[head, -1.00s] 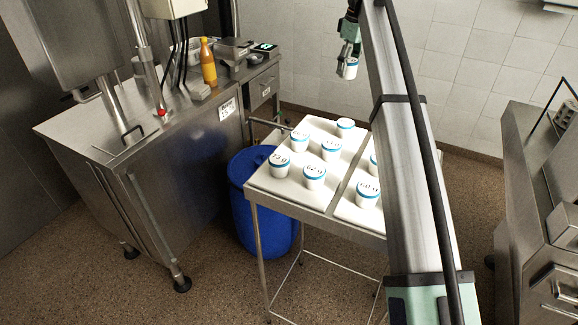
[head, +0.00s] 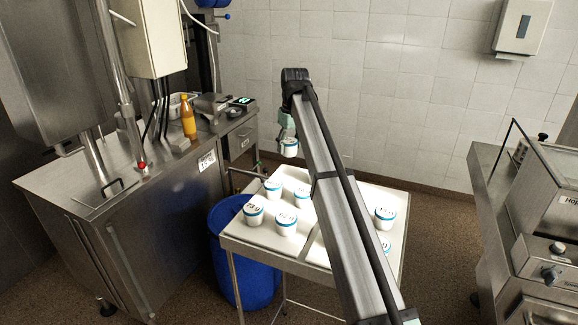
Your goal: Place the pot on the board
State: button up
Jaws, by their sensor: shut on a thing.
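My gripper (head: 288,137) is shut on a white pot (head: 290,149) with a blue band, held in the air above the far edge of the table. Two white boards lie side by side on the steel table: a left board (head: 262,238) and a right board (head: 318,254). Several similar pots stand upright on the left board, among them a front pot (head: 286,223) and a left pot (head: 253,215). On the right board a pot (head: 385,218) and another partly covered pot (head: 384,245) show. My arm crosses in front and hides part of both boards.
A blue barrel (head: 245,280) stands left of and partly under the table. A steel counter (head: 120,185) on the left carries an orange bottle (head: 188,117) and a scale. Steel equipment (head: 520,235) stands at right. Floor shows between it and the table.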

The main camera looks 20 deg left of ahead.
aim_at(291, 142)
jog(key=shift+f+p, duration=0.7)
jog(key=shift+f, duration=3.65)
jog(key=shift+f, duration=0.1)
jog(key=o, duration=1.2)
jog(key=shift+c, duration=0.2)
jog(key=r, duration=0.4)
jog(key=r+b, duration=0.1)
jog(key=r, duration=0.3)
jog(key=d+r+b, duration=0.1)
jog(key=r, duration=0.3)
jog(key=shift+s+d, duration=0.1)
jog(key=shift+s, duration=0.3)
